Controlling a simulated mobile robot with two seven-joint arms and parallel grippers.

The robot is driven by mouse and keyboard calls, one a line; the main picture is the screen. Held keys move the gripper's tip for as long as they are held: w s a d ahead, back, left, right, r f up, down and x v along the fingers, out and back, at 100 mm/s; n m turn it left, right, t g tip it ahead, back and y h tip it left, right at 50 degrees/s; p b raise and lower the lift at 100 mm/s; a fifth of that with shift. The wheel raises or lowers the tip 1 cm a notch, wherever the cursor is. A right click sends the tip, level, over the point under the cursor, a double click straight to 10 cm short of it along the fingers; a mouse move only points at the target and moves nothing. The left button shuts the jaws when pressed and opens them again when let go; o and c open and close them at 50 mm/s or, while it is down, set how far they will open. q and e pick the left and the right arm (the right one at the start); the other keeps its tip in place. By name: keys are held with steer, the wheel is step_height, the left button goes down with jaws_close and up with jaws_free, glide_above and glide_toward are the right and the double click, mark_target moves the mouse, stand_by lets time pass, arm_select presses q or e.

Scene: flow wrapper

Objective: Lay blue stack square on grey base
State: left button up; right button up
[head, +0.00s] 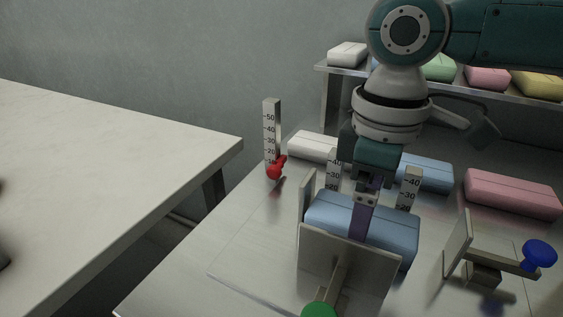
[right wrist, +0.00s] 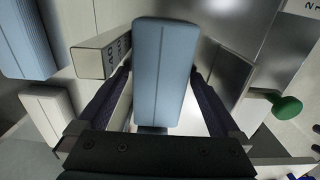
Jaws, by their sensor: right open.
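A long light-blue stack (head: 390,236) with a lengthwise seam lies among upright metal plates on the grey metal surface (head: 240,262). A front plate (head: 345,262) hides its lower near side. My right gripper (head: 362,228) points down over this stack. In the right wrist view the blue stack (right wrist: 160,75) lies between the open fingers of my right gripper (right wrist: 160,90), with a gap on each side. How the stack's underside sits on the base is hidden. My left gripper is not in view.
Scale posts (head: 271,130) stand around the stack. A red knob (head: 276,168), a green knob (head: 319,310) and a blue knob (head: 540,254) stick out nearby. Another blue stack (head: 430,173), a pink stack (head: 512,195) and a white stack (head: 312,147) lie behind. A white table (head: 100,180) stands left.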

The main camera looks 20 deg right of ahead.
step_height(320, 180, up, 10)
steer(key=p, duration=0.2)
steer(key=shift+p, duration=0.3)
stand_by(0.4)
